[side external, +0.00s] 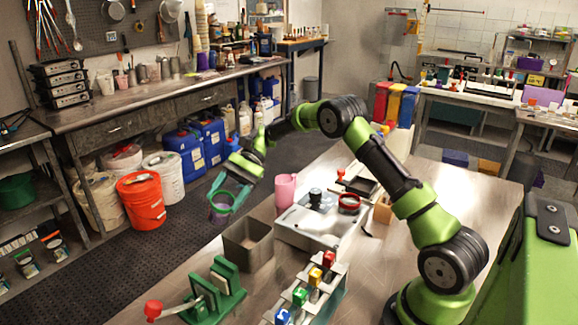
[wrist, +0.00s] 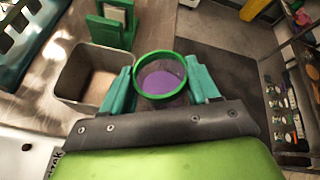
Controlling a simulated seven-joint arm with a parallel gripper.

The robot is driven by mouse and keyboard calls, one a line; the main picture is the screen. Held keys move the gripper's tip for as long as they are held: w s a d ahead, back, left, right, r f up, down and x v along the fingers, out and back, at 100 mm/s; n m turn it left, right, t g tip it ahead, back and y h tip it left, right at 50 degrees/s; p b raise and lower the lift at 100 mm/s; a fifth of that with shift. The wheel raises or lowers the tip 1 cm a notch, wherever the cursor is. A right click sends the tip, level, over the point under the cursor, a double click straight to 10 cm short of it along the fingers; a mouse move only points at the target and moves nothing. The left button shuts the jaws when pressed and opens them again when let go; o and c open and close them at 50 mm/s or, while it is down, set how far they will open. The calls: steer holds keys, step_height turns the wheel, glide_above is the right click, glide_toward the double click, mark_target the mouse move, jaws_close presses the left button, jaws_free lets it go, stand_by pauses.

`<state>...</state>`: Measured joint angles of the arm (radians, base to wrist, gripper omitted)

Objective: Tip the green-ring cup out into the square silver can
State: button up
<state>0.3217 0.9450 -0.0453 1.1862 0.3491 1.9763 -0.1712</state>
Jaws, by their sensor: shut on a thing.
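The green-ring cup (wrist: 162,102) has a green rim and purple contents inside, seen in the wrist view. My gripper (wrist: 162,85) is shut on the cup, with a green finger on each side of it. In the side view my gripper (side external: 230,190) holds the cup (side external: 219,212) up in the air, roughly upright. The square silver can (side external: 248,246) stands open on the table, to the right of and below the cup in that view. In the wrist view the can (wrist: 68,92) is just left of the cup, and its inside looks empty.
A pink pitcher (side external: 285,190) and a grey box with a red-ringed cup (side external: 348,203) stand behind the can. A green clamp device (side external: 222,284) and a rack of coloured-top bottles (side external: 312,290) are nearer. An orange bucket (side external: 141,202) stands on the floor.

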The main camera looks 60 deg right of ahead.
steer(key=shift+s+r+n+t, duration=0.2)
steer(key=shift+s+t, duration=0.05)
steer(key=shift+s, duration=0.15)
steer(key=shift+s+r+n+t, duration=0.15)
steer(key=shift+s+n+t, duration=0.1)
steer(key=shift+s, duration=0.15)
steer(key=shift+s+a+r+n+t, duration=0.1)
steer(key=shift+s+r+n+t, duration=0.3)
steer(key=shift+s+r, duration=0.35)
steer(key=shift+s+r+n+t, duration=0.2)
steer(key=shift+s+n+t, duration=0.2)
steer(key=shift+n+t, duration=0.1)
steer(key=shift+s+a+f+n+t, duration=0.1)
steer(key=shift+s+f+n+t, duration=0.1)
steer(key=shift+f+n+t, duration=0.35)
stand_by(0.3)
steer(key=shift+s+r+n+t, duration=0.15)
steer(key=shift+s+n+t, duration=0.35)
steer(key=shift+n+t, duration=0.5)
stand_by(1.7)
steer(key=shift+s+a+f+n+t, duration=0.15)
steer(key=shift+s+f+n+t, duration=0.3)
steer(key=shift+s+f+n, duration=0.25)
stand_by(0.6)
steer(key=shift+s+n+t+p, duration=0.3)
steer(key=shift+p, duration=0.05)
stand_by(0.8)
